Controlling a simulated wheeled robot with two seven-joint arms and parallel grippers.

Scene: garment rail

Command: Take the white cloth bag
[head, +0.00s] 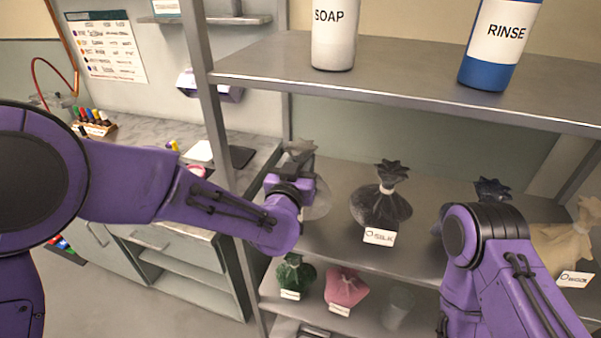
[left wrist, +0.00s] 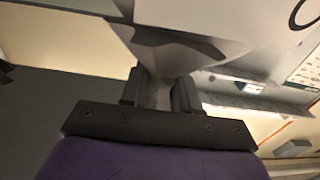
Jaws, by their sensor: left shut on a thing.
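The white cloth bag (head: 318,201) stands at the left end of the middle shelf in the head view, mostly hidden behind my left gripper (head: 298,172). Its gathered grey-white top shows just above the gripper. In the left wrist view, the two dark fingers (left wrist: 160,92) are shut around the narrow neck of the bag, and its pale body (left wrist: 195,20) spreads out beyond them. My right arm shows at the lower right of the head view, in front of the shelf; its fingers are not visible.
A dark bag (head: 381,208) with a label stands right of the white bag. A tan bag (head: 567,245) is at the far right. Green (head: 295,278) and pink (head: 345,287) bags sit on the shelf below. Soap (head: 335,35) and rinse (head: 498,45) bottles stand above. A metal post (head: 208,95) is left.

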